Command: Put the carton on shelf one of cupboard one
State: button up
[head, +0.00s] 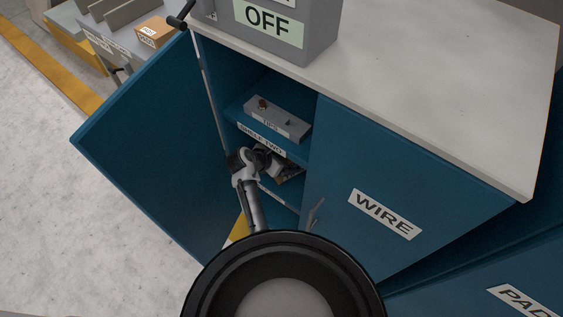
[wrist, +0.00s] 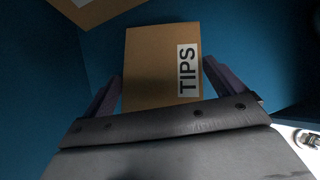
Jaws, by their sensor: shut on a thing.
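The carton (wrist: 155,65) is a brown box with a white label reading TIPS. In the wrist view it sits between the two fingers of my gripper (wrist: 162,78), which is shut on it. In the head view my gripper (head: 266,160) reaches into the open blue cupboard (head: 222,65), just below the shelf marked SHELF TWO (head: 261,140). The carton is mostly hidden there by my gripper and the shelf. I cannot tell whether it touches a surface below.
The cupboard's left door (head: 150,140) stands open; the door marked WIRE (head: 400,195) is shut. A grey box (head: 277,119) marked TIPS sits on shelf two, above my gripper. Another brown box (wrist: 88,10) shows in the wrist view's upper left corner.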

jog(key=shift+f, duration=0.2)
jog(key=shift+f, duration=0.1)
jog(key=o, duration=0.9)
jog(key=shift+s+a+r, duration=0.1)
jog(key=shift+a+r, duration=0.1)
jog(key=shift+r, duration=0.1)
jog(key=v, duration=0.3)
jog(key=shift+s+f, duration=0.1)
jog(key=shift+f, duration=0.1)
jog(key=s+a, duration=0.7)
jog(key=a, duration=0.1)
jog(key=shift+s+a, duration=0.2)
jog(key=shift+s, duration=0.15)
